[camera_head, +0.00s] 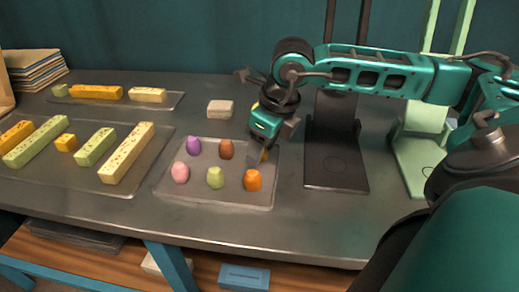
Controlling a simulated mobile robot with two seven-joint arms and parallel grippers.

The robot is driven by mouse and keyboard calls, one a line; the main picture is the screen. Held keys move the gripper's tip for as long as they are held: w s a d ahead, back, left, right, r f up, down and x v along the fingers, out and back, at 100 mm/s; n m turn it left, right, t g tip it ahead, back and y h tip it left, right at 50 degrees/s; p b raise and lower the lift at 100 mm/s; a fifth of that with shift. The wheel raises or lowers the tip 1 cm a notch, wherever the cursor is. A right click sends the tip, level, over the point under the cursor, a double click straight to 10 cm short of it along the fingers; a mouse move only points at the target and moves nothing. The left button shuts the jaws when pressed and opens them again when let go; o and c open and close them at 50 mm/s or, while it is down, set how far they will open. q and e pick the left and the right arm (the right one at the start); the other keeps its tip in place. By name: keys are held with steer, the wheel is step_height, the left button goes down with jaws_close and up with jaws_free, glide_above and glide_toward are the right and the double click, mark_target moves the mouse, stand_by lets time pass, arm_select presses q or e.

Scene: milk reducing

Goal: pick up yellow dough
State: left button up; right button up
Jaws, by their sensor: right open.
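My right gripper (265,148) reaches in from the right and points down over the back right corner of a tray of dough pieces. Its jaws are open. A yellow-orange dough piece (264,155) shows in part at the fingertips; the gripper hides the rest. I cannot tell whether the fingers touch it. The tray (215,200) also holds a purple piece (193,146), a brown piece (226,149), a pink piece (180,172), a green piece (215,177) and an orange piece (253,180). My left gripper is not in view.
A larger tray (120,190) of yellow, green and orange bars lies left. A smaller tray (170,99) lies behind it. A pale block (220,109) sits behind the dough tray. A dark stand (336,172) and a light green stand (418,160) stand right.

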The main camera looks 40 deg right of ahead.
steer(key=shift+f, duration=0.1)
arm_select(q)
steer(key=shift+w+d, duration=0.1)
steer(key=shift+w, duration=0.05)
arm_select(e)
steer(key=c, duration=0.8)
